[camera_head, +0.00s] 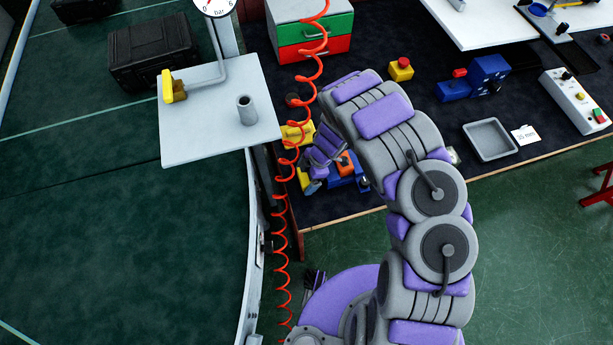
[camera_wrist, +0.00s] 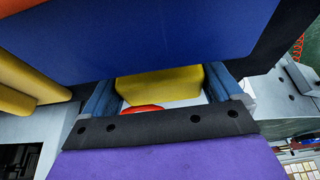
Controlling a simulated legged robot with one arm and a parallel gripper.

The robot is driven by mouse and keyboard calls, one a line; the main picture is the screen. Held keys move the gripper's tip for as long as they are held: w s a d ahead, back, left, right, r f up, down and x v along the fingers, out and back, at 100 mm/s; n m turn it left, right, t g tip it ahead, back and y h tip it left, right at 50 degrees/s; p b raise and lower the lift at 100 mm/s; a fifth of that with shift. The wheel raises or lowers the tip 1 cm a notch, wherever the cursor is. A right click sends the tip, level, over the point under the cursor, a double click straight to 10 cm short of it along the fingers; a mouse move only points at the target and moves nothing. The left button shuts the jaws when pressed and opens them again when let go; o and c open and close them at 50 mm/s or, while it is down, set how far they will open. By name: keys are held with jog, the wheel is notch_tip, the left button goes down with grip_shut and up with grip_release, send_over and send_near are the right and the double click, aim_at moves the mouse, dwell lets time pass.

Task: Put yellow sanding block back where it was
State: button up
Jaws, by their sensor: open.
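A yellow block-shaped thing (camera_wrist: 160,85) shows between and beyond the fingers of my gripper (camera_wrist: 166,92) in the wrist view. It may be the sanding block; I cannot tell if the fingers touch it. My gripper is open. In the head view my gripper (camera_head: 319,158) is low at the left end of the dark workbench, partly hidden by my arm. A yellow piece (camera_head: 296,133) lies just left of it, behind the red coiled hose. A blue, orange and yellow item (camera_head: 345,168) sits just right of it.
A red coiled hose (camera_head: 283,190) hangs close to the gripper's left. A white shelf (camera_head: 215,135) with a grey cup (camera_head: 246,109) stands left. A green-and-red drawer box (camera_head: 312,40) is behind. A grey tray (camera_head: 490,139) lies right. A large blue surface (camera_wrist: 150,35) fills the wrist view's top.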

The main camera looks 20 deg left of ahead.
jog(key=shift+s, duration=0.3)
jog(key=p+v, duration=0.2)
jog(key=v, duration=1)
jog(key=shift+w+a+r, duration=0.2)
jog(key=shift+w+r, duration=0.15)
jog(key=shift+r, duration=0.05)
